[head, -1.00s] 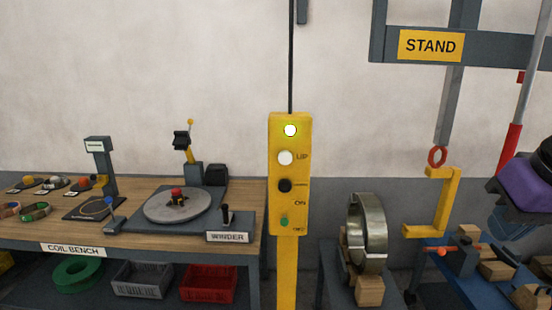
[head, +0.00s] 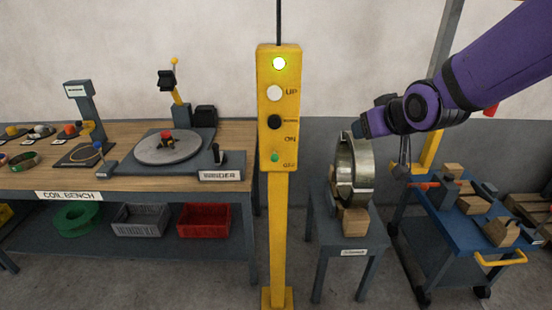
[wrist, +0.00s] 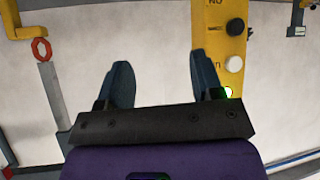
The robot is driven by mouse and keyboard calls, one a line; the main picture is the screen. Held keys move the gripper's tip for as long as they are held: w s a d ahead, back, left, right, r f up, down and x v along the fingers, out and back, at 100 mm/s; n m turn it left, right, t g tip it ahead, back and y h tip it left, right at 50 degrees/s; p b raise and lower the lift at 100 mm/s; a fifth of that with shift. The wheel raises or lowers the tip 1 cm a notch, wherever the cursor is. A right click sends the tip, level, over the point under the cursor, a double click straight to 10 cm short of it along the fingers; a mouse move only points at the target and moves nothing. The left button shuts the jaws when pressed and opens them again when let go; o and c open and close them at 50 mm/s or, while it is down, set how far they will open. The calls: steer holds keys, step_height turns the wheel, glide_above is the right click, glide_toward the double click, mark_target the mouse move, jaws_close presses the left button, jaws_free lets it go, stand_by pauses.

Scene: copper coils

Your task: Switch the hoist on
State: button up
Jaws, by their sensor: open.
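The yellow hoist control post (head: 266,105) stands upright in the middle of the head view. In the wrist view my gripper (wrist: 162,72) is open and empty. The post's box (wrist: 212,45) appears upside down behind the right finger, with the lamp (wrist: 228,92) partly beside it; the green switch is outside that view.
The coil bench (head: 225,189) with the winder (head: 168,147) stands left of the post. A steel ring (head: 345,172) stands on a small stand (head: 352,238) to the right. A blue cart (head: 440,222) is farther right. Floor between the post and stand is clear.

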steer(key=w+a+f+n+t+y, duration=0.2)
steer(key=w+a+f+y, duration=0.2)
steer(key=w+a+f, duration=0.3)
steer(key=t+y, duration=0.3)
steer(key=y, duration=0.1)
glide_toward(276, 157)
steer(key=shift+m, duration=0.3)
steer(key=x, duration=0.7)
steer(key=f+x, duration=0.1)
steer(key=x, duration=0.2)
steer(key=shift+w, duration=0.45)
steer(key=c, duration=0.9)
